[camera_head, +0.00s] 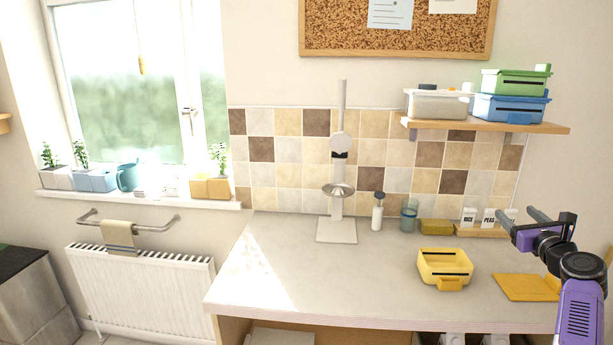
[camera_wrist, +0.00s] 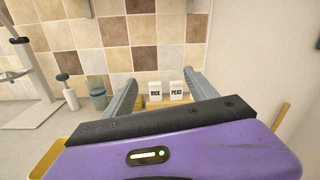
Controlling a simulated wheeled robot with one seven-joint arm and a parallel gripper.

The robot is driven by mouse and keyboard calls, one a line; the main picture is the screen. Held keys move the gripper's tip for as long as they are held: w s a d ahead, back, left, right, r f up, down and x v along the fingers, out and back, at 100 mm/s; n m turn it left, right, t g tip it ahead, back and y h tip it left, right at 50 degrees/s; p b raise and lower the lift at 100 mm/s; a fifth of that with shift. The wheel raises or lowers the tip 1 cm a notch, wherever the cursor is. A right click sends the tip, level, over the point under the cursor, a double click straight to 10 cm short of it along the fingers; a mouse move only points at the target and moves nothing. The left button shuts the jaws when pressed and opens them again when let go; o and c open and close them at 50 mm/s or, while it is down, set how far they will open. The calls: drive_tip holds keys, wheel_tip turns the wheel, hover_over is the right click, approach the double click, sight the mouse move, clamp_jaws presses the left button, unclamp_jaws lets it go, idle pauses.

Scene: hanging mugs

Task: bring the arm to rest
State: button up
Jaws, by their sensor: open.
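My gripper (camera_head: 519,223) is at the right of the head view, above the counter (camera_head: 282,262). Its two grey fingers stand apart with nothing between them. In the wrist view, my gripper (camera_wrist: 160,100) also shows open. Through the gap between its fingers, white jars labelled RICE (camera_wrist: 155,91) and PEAS (camera_wrist: 176,91) show farther back near the tiled wall. My purple arm reaches in from the lower right of the head view.
A yellow container (camera_head: 444,268) and an orange-yellow mat (camera_head: 524,288) lie on the counter. A shelf (camera_head: 484,124) holds boxes above. The counter's left part is clear.

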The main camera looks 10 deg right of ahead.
drive_tip(key=s+d+r+n+h, duration=0.1)
drive_tip(key=s+d+n+h, duration=0.1)
drive_tip(key=s+n+h, duration=0.3)
drive_tip(key=s+a+f+n+y+b, duration=0.1)
drive_tip(key=s+a+f+n, duration=0.7)
drive_tip(key=s+a+n, duration=0.3)
drive_tip(key=s+a+f+n+y+b, duration=0.1)
drive_tip(key=s+a+f+n, duration=0.7)
drive_tip(key=s+a+n, duration=0.3)
drive_tip(key=s+a+f+n+y+b, duration=0.1)
drive_tip(key=s+a+f+n+y, duration=0.1)
drive_tip(key=s+a, duration=0.7)
drive_tip(key=s+a+f+n+g+y+b, duration=0.1)
drive_tip(key=s+a+n+y, duration=0.3)
drive_tip(key=s+a, duration=0.5)
drive_tip(key=s+a+f+n+g+y, duration=0.1)
drive_tip(key=s+a+f+n+y, duration=0.1)
drive_tip(key=s+a, duration=0.7)
drive_tip(key=shift+s+f+n+y+b, duration=0.3)
drive_tip(key=shift+s+n+y+b, duration=0.15)
drive_tip(key=shift+s+n, duration=0.65)
